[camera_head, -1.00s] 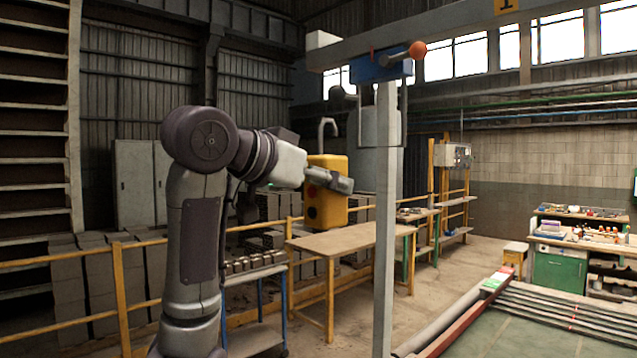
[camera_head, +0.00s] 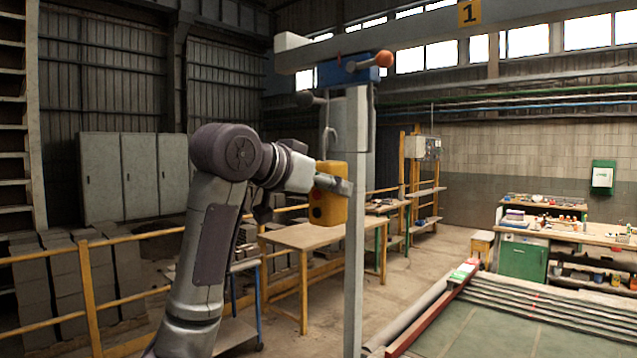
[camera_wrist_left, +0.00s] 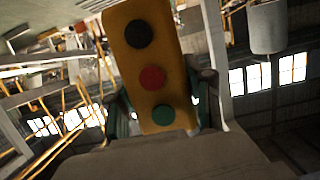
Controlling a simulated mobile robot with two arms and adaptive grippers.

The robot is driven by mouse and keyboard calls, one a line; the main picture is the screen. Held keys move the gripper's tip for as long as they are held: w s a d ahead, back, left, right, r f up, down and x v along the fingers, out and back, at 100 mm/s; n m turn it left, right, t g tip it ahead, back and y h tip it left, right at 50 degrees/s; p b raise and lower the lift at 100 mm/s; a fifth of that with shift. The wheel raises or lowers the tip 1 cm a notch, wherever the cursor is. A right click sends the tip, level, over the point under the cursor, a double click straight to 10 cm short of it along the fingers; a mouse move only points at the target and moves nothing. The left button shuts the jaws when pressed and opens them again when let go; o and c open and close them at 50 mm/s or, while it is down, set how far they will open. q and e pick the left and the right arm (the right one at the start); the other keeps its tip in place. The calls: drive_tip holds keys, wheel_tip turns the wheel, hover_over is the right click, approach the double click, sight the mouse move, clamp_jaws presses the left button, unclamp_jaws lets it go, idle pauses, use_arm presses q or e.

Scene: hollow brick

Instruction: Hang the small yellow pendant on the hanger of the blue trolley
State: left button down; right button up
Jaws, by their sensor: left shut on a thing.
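The yellow pendant (camera_head: 330,208) hangs upright in the air in the head view, a grey hook (camera_head: 326,142) rising from its top. My left gripper (camera_head: 333,184) is shut on the pendant, across its upper part. In the left wrist view the pendant (camera_wrist_left: 140,62) shows black, red and green buttons between the fingers. The blue trolley (camera_head: 345,69), with an orange ball on its lever, sits on the overhead beam above and slightly right of the pendant. Its hanger is partly hidden and hard to make out. My right gripper is not in view.
A pale upright post (camera_head: 355,240) stands just right of the pendant in the picture. The overhead beam (camera_head: 430,35) runs across the top. A wooden table (camera_head: 305,236) and yellow railing (camera_head: 90,300) stand beyond my arm.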

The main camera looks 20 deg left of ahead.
use_arm(q)
drive_tip(key=shift+f+p+x, duration=0.15)
drive_tip(key=shift+x, duration=1.35)
drive_tip(key=shift+f+p+x, duration=0.15)
drive_tip(key=shift+x, duration=1.3)
drive_tip(key=shift+s, duration=0.1)
drive_tip(key=c, duration=0.6)
unclamp_jaws()
drive_tip(key=shift+o, duration=1.2)
drive_tip(key=shift+f, duration=0.1)
